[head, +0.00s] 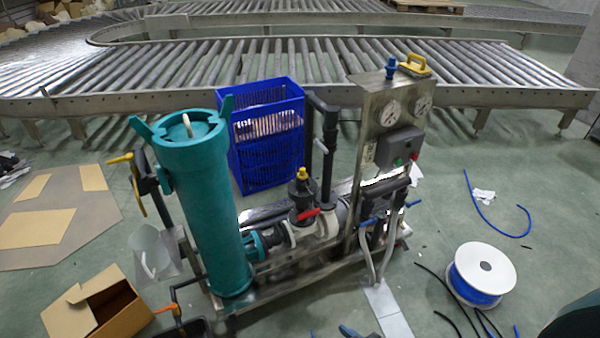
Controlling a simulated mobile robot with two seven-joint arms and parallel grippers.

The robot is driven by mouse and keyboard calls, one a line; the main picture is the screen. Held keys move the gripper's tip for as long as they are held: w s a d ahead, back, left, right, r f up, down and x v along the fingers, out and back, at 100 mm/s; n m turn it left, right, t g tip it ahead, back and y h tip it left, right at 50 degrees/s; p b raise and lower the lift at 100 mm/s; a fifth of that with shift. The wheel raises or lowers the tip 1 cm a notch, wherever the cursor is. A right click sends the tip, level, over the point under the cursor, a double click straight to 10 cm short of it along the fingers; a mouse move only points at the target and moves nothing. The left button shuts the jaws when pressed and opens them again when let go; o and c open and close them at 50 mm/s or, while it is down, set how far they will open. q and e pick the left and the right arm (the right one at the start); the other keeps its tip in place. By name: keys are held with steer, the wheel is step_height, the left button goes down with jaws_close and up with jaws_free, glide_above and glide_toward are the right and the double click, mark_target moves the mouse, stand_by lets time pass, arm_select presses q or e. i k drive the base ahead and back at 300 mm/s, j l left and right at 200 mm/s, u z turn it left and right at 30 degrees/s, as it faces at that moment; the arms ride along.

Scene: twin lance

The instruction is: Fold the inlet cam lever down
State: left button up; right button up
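A skid with a tall teal filter housing (212,210) stands upright on the floor in the middle of the head view. Two small blue levers, one in front (370,222) and one further right (413,204), sit near the tops of two grey hoses (366,258) below the gauge panel (384,108). A red lever (309,213) lies on the pipework beside the housing, and a yellow lever (120,158) sits on the pipe to its left. I cannot tell which lever is the inlet cam lever. Neither of my grippers is in view.
A blue crate (265,150) stands behind the skid, before a roller conveyor (300,65). An open cardboard box (98,305) is at the lower left. A spool of blue tubing (482,275) and loose tubes lie on the right.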

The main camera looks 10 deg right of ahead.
mark_target(310, 190)
steer(key=i+l+z, duration=0.25)
steer(key=i, duration=0.25)
steer(key=i+l+z, duration=0.25)
steer(key=i, duration=0.25)
steer(key=i+l+z, duration=0.1)
steer(key=i+z, duration=0.15)
steer(key=i, duration=0.25)
